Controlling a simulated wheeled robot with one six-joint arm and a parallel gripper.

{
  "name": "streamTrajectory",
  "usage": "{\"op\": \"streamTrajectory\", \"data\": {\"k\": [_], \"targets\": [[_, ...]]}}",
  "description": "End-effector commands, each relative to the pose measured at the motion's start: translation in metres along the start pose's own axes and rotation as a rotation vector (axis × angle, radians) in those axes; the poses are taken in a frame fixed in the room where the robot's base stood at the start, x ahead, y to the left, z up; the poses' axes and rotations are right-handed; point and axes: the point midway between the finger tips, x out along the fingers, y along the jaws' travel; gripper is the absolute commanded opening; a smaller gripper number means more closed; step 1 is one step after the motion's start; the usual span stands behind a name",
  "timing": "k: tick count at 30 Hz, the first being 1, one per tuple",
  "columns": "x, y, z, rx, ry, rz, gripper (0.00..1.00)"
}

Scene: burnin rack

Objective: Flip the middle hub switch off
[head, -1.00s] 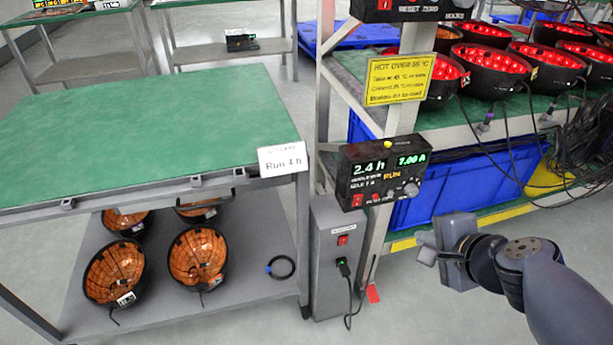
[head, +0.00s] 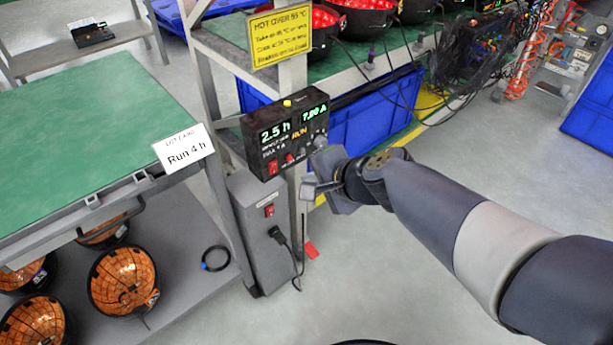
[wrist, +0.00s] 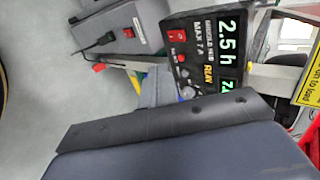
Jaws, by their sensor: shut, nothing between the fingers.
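The hub (head: 285,132) is a black box on the rack post, its display lit with 2.5 h, 7.00 A and RUN. A red rocker switch (head: 272,167) sits at its lower left, with a small red button (head: 289,158) beside it and a knob at the right. In the wrist view the hub (wrist: 203,45) and its red switch (wrist: 183,35) also show; I cannot tell which way the rocker is tipped. My gripper (head: 308,189) is shut and empty, just below and right of the hub, apart from the switch.
A grey box (head: 262,245) with another red switch and a plugged black cable stands below the hub. A green-topped cart (head: 85,130) with orange-lined domes is at left. A yellow hot sign (head: 281,37) hangs above. The floor in front is clear.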

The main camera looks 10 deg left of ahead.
Motion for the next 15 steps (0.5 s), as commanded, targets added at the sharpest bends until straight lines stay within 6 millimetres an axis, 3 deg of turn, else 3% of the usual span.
{"op": "streamTrajectory", "data": {"k": [12,15], "targets": [[0.085,0.004,0.001,-0.001,-0.002,0.002,0.00],[0.090,-0.013,0.001,-0.001,-0.002,0.001,0.00]]}}
